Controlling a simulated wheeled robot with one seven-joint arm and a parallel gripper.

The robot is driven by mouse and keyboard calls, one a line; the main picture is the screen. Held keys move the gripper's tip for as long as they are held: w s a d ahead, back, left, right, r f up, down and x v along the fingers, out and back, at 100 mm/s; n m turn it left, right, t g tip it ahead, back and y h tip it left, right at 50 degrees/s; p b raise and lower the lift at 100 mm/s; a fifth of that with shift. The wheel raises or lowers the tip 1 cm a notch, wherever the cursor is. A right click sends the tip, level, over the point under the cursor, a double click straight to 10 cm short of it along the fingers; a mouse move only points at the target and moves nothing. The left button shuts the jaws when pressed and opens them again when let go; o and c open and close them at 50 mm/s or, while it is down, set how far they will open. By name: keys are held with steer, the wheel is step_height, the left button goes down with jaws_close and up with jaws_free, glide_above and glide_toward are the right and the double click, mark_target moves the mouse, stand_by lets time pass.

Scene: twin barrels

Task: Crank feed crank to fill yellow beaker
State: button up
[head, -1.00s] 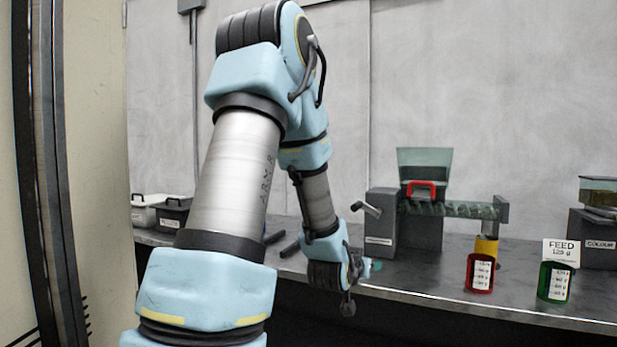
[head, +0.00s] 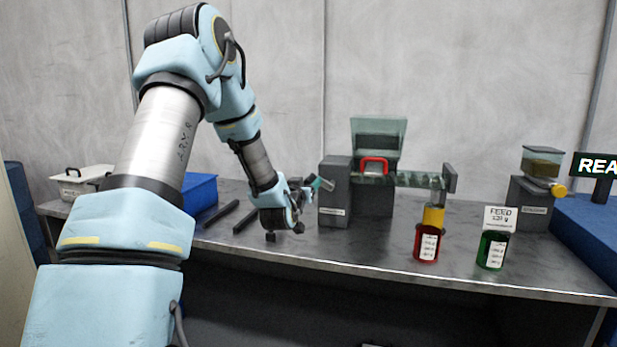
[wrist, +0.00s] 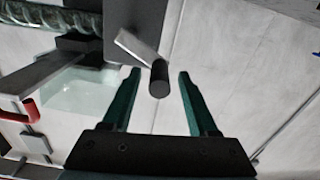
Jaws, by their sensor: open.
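The feed crank shows in the wrist view as a bare metal arm (wrist: 135,45) ending in a dark round handle (wrist: 159,78). My gripper (head: 318,184) is open, at the left side of the grey feeder housing (head: 335,192) in the head view. In the wrist view its two green fingers stand on either side of the handle, with gaps on both sides; how deep the handle sits between them I cannot tell. In the head view the crank is largely hidden by my gripper. The yellow beaker (head: 433,216) stands under the outlet end of the clear screw tube (head: 410,180).
The hopper (head: 378,135) has a red handle (head: 374,165). A second, smaller dispenser (head: 541,170) is at right. Dark bars (head: 220,214) lie at left.

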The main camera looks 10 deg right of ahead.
steer(key=shift+x, duration=0.85)
jaws_close()
steer(key=shift+d+f, duration=0.1)
stand_by(0.8)
